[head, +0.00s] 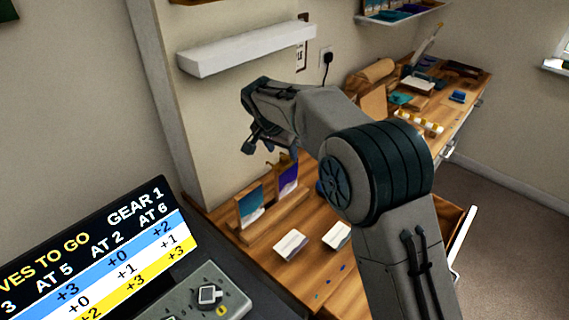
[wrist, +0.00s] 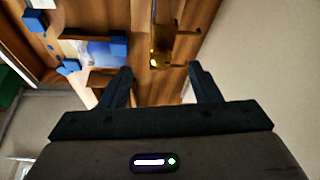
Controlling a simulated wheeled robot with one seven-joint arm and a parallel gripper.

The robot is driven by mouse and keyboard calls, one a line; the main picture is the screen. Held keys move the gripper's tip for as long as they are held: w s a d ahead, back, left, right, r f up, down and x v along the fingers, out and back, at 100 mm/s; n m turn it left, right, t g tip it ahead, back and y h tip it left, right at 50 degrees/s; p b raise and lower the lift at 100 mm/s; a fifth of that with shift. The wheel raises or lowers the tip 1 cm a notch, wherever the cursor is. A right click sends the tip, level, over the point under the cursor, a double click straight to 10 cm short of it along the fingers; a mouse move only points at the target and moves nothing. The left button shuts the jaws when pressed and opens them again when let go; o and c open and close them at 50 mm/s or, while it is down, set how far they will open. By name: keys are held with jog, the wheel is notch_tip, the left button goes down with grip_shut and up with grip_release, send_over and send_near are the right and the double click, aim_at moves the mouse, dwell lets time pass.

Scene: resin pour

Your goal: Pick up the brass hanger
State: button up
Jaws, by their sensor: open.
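The brass hanger (wrist: 157,50) shows at the top middle of the wrist view, a shiny golden piece in front of the wood. Its far part is hard to make out there. In the head view a small brass-coloured bit (head: 283,158) shows just below my gripper, mostly hidden; I cannot tell if it is the hanger. My gripper (head: 270,150) is open and points down above the back of the wooden desk, near the wall. In the wrist view the fingers (wrist: 161,73) are spread with nothing between them, and the hanger lies beyond their tips, roughly between them.
A wooden stand holds a blue card (head: 250,206) and a purple card (head: 288,178) below my gripper. Two white blocks (head: 290,245) (head: 337,235) lie in front. A white shelf (head: 245,50) juts from the wall above. A scoreboard (head: 95,260) stands at left.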

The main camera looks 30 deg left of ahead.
aim_at(284, 158)
jog(key=p+x, duration=0.1)
jog(key=x, duration=0.4)
jog(key=shift+a+f, duration=0.1)
jog(key=shift+s, duration=0.1)
jog(key=shift+c, duration=0.4)
jog(key=c, duration=1.2)
jog(key=shift+o, duration=0.2)
